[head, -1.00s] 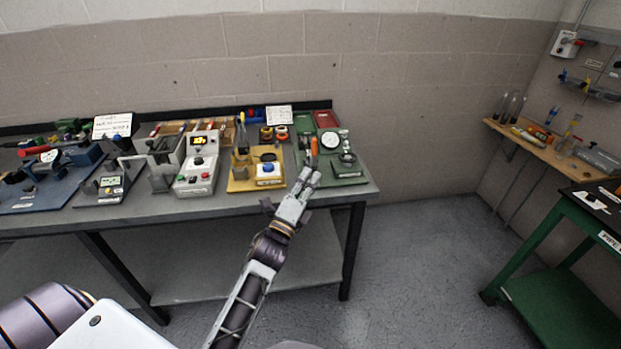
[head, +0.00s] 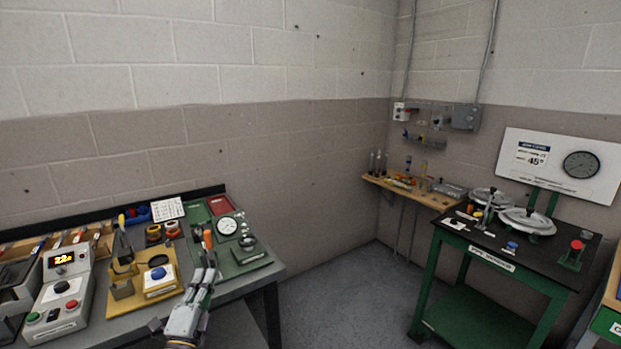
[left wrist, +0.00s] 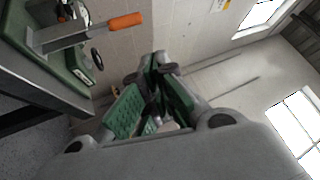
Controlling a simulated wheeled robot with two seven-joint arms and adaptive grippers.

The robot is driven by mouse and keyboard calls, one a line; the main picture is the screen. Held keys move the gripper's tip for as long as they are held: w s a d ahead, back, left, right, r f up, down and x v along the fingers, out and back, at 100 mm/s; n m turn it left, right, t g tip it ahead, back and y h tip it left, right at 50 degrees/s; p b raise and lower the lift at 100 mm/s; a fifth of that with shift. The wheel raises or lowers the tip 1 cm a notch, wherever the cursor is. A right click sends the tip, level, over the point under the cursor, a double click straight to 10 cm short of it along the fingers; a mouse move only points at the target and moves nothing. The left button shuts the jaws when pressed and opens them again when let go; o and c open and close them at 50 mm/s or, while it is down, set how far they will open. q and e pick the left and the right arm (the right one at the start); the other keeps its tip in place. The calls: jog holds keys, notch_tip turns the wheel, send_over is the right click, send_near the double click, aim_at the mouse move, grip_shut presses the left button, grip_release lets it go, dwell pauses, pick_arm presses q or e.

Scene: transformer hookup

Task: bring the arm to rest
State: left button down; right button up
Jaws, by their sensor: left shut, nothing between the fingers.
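My left gripper (head: 207,268) is shut and empty in the head view. Its grey fingers point away from me, in front of the left part of a green board (head: 262,263) at the right end of the grey workbench (head: 232,293). In the left wrist view the left gripper (left wrist: 155,82) shows its green-padded fingers close together, with nothing visible between them. An orange-handled tool (head: 208,240) shows just beyond the fingertips in the head view. Its orange handle (left wrist: 125,21) is also up and left of the fingers in the wrist view. My right gripper is in neither view.
On the bench, left of my gripper, stand a yellow fixture (head: 123,290) and a grey control box (head: 63,289) with a lit display. A round gauge (head: 227,225) stands on the green board. A green cart (head: 497,266) stands at right, with open floor (head: 345,295) between.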

pick_arm(q)
notch_tip(320, 180, down, 25)
jog(key=w+n+g+y, duration=0.1)
jog(key=n+g, duration=0.5)
jog(key=n, duration=0.4)
jog(key=s+d+f+n+g, duration=0.1)
jog(key=s+f+n+g, duration=0.3)
jog(key=f, duration=0.9)
jog(key=s+d+f+g, duration=0.15)
jog(key=s+f, duration=0.45)
jog(key=f, duration=0.6)
jog(key=s+f+n+g, duration=0.2)
jog(key=s+f+g, duration=0.4)
jog(key=s+f, duration=1.25)
jog(key=s+a+f+g, duration=0.1)
jog(key=s+a+f, duration=0.1)
jog(key=s, duration=0.8)
jog(key=s+a+f+m+g, duration=0.1)
jog(key=s+f, duration=0.4)
jog(key=s, duration=0.6)
jog(key=a+g, duration=0.1)
jog(key=a, duration=0.1)
jog(key=shift+a+f, duration=0.2)
jog(key=shift+a, duration=0.15)
